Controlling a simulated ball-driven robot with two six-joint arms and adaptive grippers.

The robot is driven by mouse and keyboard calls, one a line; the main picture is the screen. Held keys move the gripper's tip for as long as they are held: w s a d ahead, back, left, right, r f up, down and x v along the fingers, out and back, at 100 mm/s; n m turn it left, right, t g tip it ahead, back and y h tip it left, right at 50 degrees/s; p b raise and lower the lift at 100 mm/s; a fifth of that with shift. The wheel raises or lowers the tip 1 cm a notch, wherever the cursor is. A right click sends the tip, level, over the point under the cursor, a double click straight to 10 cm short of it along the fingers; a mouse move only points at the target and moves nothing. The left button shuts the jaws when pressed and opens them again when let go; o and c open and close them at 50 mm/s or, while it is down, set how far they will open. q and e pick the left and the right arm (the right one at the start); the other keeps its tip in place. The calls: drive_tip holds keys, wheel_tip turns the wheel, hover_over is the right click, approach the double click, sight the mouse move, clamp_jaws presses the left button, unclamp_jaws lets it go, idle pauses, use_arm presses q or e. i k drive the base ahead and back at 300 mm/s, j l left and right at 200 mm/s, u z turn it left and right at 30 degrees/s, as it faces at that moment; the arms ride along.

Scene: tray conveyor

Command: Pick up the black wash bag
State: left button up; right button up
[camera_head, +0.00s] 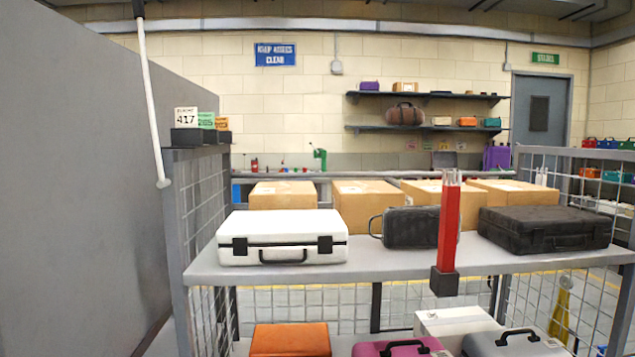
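The black wash bag (405,227) lies in the middle of the upper shelf of a grey metal rack, with a small loop handle at its left end. A red upright piece (447,225) with a black lower end and a clear top stands in front of it and hides part of its right end. A white case (283,230) is to its left and a black hard case (548,226) to its right. Neither of my grippers is in view.
Cardboard boxes (366,203) stand behind the bag. The shelf's front strip (390,262) is bare. The lower level holds an orange box (290,340), a magenta case (400,347) and a grey case (510,344). A white rod (152,100) hangs at upper left beside a grey wall.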

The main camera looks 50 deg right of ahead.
sight(403, 228)
drive_tip(key=z, duration=2.25)
